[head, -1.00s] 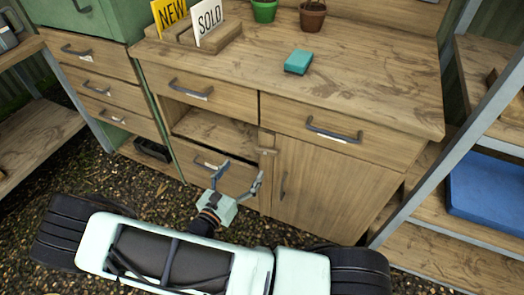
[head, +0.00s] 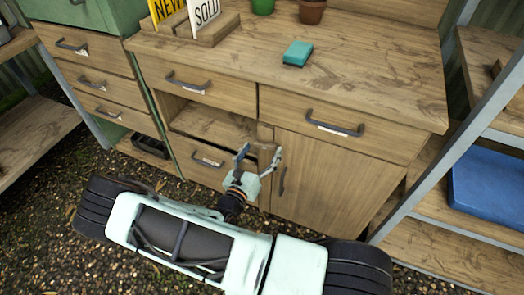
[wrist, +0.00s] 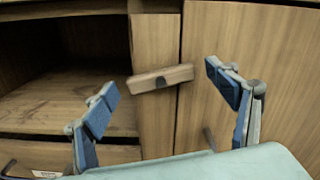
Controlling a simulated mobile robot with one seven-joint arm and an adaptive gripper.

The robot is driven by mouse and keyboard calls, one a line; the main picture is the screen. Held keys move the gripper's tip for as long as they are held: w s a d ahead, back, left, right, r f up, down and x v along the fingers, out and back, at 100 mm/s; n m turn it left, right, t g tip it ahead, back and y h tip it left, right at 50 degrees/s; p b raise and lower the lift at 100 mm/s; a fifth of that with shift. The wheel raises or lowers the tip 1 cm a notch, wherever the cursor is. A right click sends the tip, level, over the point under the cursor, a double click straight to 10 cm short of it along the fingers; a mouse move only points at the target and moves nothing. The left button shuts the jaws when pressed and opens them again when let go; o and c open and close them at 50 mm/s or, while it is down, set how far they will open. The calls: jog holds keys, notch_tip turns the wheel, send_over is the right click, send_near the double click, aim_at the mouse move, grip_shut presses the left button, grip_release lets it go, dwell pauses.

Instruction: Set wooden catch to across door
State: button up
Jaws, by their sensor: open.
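The wooden catch (wrist: 160,77) is a small light bar on the upright post (wrist: 154,122) left of the cabinet door (wrist: 260,60). In the wrist view it lies nearly level, its right end slightly raised and just overlapping the door's edge. The door looks shut; it also shows in the head view (head: 335,185). My gripper (wrist: 163,86) is open and empty, with its blue-tipped fingers on either side of the catch in the picture. Contact cannot be seen. In the head view my gripper (head: 260,153) is in front of the post, and the catch is largely obscured there.
An open compartment (head: 215,125) lies left of the post, with a drawer (head: 205,165) below it. A teal block (head: 298,52) and a sign holder (head: 205,32) stand on the worktop. A metal-framed shelf with a blue tray (head: 490,185) is at the right.

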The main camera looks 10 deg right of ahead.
jog(key=shift+w+d, duration=0.1)
jog(key=shift+w, duration=0.05)
jog(key=shift+c, duration=0.5)
jog(key=c, duration=1.1)
jog(key=shift+o, duration=0.2)
jog(key=shift+r+m+p, duration=0.1)
jog(key=shift+m+p, duration=0.3)
jog(key=shift+m, duration=0.1)
jog(key=shift+m+p, duration=0.4)
jog(key=shift+m, duration=0.7)
jog(key=o, duration=1.2)
jog(key=shift+c, duration=0.2)
